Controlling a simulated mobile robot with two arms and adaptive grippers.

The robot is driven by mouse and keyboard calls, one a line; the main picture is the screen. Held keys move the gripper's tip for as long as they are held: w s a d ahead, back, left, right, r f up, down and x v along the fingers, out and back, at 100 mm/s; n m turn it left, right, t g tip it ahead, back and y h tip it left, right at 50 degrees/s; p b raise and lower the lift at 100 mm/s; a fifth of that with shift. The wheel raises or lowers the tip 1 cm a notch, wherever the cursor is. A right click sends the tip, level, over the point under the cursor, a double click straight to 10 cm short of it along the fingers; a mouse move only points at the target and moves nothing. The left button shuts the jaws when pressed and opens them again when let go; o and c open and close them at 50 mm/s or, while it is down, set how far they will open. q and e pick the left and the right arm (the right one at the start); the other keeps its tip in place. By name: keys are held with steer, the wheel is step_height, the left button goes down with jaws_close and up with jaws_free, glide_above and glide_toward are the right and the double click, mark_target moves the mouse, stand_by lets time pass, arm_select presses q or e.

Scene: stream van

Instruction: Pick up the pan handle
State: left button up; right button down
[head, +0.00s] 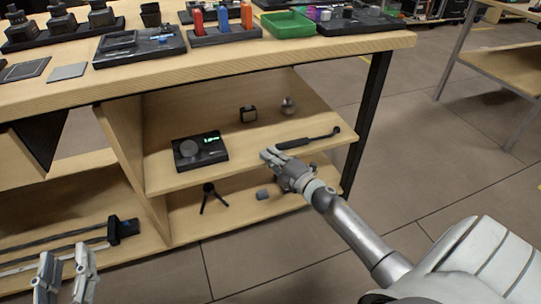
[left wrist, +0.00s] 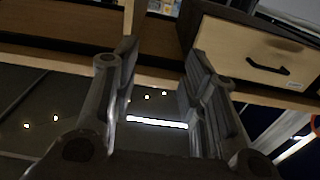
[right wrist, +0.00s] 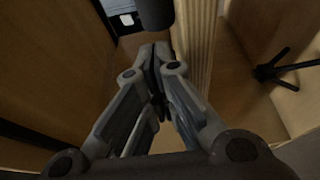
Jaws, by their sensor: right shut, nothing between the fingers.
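The pan handle (head: 308,141), a thin black rod with a thicker grip and a round knob at its right end, lies on the middle shelf near its right front edge. My right gripper (head: 268,156) is shut and empty at the shelf's front edge, just left of and in front of the grip end. In the right wrist view its fingertips (right wrist: 154,48) are together. A dark rounded end (right wrist: 155,14), probably the handle's grip, shows just beyond them; I cannot tell whether they touch. My left gripper (head: 66,268) is open and empty at the lower left, far from the handle.
The middle shelf (head: 165,172) also bears a black device with a lit display (head: 200,152), a small black cube (head: 248,114) and a round object (head: 288,105). A mini tripod (head: 211,197) stands below. The wooden tabletop (head: 345,47) overhangs the shelf. Floor at right is clear.

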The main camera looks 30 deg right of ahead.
mark_target(302, 143)
steer(key=d, duration=0.2)
steer(key=s+d, duration=0.1)
steer(key=d, duration=0.1)
steer(key=shift+d, duration=0.2)
steer(key=d, duration=0.2)
steer(key=s+d, duration=0.1)
steer(key=d, duration=0.1)
steer(key=d+b, duration=0.1)
steer(key=d, duration=0.2)
steer(key=shift+s+f, duration=0.1)
steer(key=shift+s, duration=0.25)
arm_select(q)
steer(key=r+t, duration=0.2)
steer(key=r, duration=0.1)
steer(key=r+t, duration=0.1)
steer(key=shift+s+d+r+h, duration=0.25)
steer(key=shift+s+r+h, duration=0.05)
steer(key=shift+r+h, duration=0.1)
arm_select(e)
steer(key=shift+s+d, duration=0.1)
steer(key=shift+d, duration=0.2)
